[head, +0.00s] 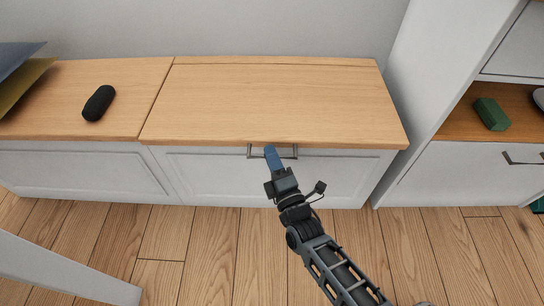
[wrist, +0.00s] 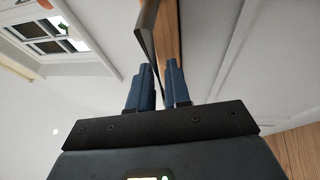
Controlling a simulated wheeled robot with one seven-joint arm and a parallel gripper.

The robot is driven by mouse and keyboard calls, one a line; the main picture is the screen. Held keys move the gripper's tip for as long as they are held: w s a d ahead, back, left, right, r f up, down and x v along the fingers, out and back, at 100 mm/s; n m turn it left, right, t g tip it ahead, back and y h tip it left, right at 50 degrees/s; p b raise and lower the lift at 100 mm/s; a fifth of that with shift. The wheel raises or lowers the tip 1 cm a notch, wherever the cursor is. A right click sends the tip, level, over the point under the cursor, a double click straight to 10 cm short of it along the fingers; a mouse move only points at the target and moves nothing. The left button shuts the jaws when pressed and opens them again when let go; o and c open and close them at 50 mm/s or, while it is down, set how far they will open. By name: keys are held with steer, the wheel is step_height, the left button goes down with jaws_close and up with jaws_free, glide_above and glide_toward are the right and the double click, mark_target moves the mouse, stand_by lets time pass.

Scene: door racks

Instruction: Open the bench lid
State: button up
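The bench lid (head: 270,100) is a pale wooden panel on the right part of a low white bench, and it lies flat and closed. A grey bar handle (head: 288,155) sits at the middle of its front edge. In the wrist view the handle (wrist: 147,32) runs down between the blue fingers, with the wooden edge beside it. My gripper (head: 270,151) is at the left half of the handle. Its fingers show close together on both sides of the bar in the wrist view (wrist: 159,82). The exact contact at the fingertips is partly hidden.
A black rounded object (head: 98,103) lies on the wooden top left of the lid, clear of its seam. A tall white cabinet (head: 430,70) stands close to the lid's right side, with a green box (head: 491,114) on its shelf. The wooden floor (head: 225,250) in front is mostly clear.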

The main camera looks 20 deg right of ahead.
jaws_close()
